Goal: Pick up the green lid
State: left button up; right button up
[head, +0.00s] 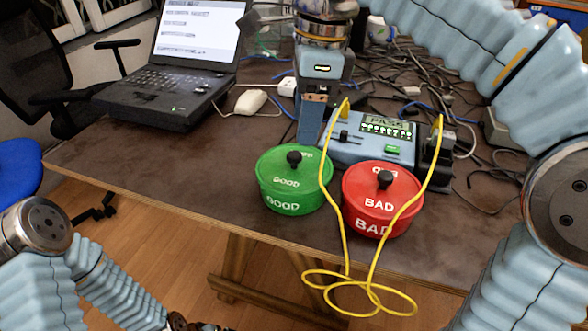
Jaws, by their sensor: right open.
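The green lid (279,169) sits on a green pot (292,201) marked GOOD near the front edge of the table. It has a black knob (294,158) on top. My right gripper (311,130) points down just behind the lid and slightly right of its knob. It is open and seen nearly edge-on, with nothing visible between its fingers; the gap to the lid is hard to judge. My left arm comes in at the lower left, and its gripper is out of the picture.
A red pot (370,213) marked BAD stands right of the green one. A yellow cable (341,228) runs from a tester (378,150) past both pots and hangs over the table edge. A laptop (165,103) and white mouse (250,102) are at left. Tangled cables lie behind.

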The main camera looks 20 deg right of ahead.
aim_at(294, 154)
jog(key=f, duration=0.1)
jog(key=a+f, duration=0.1)
jog(key=f, duration=0.1)
jog(key=f+b, duration=0.1)
jog(key=f, duration=0.1)
jog(key=shift+w+a+f, duration=0.1)
jog(key=shift+w+a, duration=0.1)
jog(key=shift+w, duration=0.05)
jog(key=shift+f, duration=0.45)
grip_shut()
jog(key=shift+r, duration=0.15)
